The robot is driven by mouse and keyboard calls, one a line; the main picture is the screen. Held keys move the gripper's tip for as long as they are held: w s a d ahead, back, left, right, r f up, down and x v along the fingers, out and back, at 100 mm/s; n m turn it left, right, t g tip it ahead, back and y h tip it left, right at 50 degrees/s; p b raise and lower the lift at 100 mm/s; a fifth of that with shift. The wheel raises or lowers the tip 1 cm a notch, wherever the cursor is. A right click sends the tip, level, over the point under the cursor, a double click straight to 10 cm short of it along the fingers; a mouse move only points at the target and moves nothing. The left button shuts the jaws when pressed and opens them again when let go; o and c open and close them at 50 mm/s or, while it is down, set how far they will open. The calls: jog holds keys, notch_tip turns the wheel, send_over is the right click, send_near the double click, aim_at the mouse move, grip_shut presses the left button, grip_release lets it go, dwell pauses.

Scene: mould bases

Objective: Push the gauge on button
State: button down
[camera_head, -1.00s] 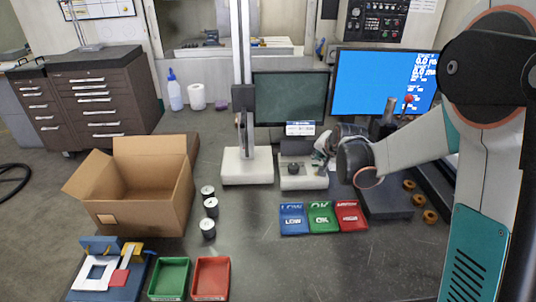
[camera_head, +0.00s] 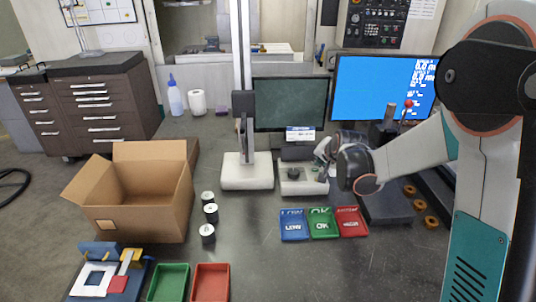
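A low pale gauge unit (camera_head: 303,187) with a dark round part on top stands on the dark workbench, with a small display panel behind it. My gripper (camera_head: 321,171) is at the unit's right rear side, close above its top. Its fingertips are small and partly hidden by my wrist, so I cannot tell whether they are open or touch the unit. I cannot make out a button on it. A taller stand with a column and pale base (camera_head: 247,173) is left of the unit. The blue monitor (camera_head: 375,85) shows white readouts at its right.
Blue, green (camera_head: 322,229) and red trays lie in front of the unit. Several dark cylinders (camera_head: 209,212) stand near the open cardboard box (camera_head: 140,208). Orange rings (camera_head: 420,206) lie at right. The front middle of the bench is clear.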

aim_at(318, 169)
jog(key=shift+f, duration=0.15)
dwell(0.3)
jog(key=shift+f+b, duration=0.3)
jog(key=shift+b, duration=0.1)
jog(key=shift+f, duration=0.15)
jog(key=shift+r, duration=0.65)
jog(key=shift+r+p, duration=0.1)
jog(key=shift+p, duration=0.2)
jog(key=shift+r+p, duration=1.8)
jog(key=shift+r, duration=1.1)
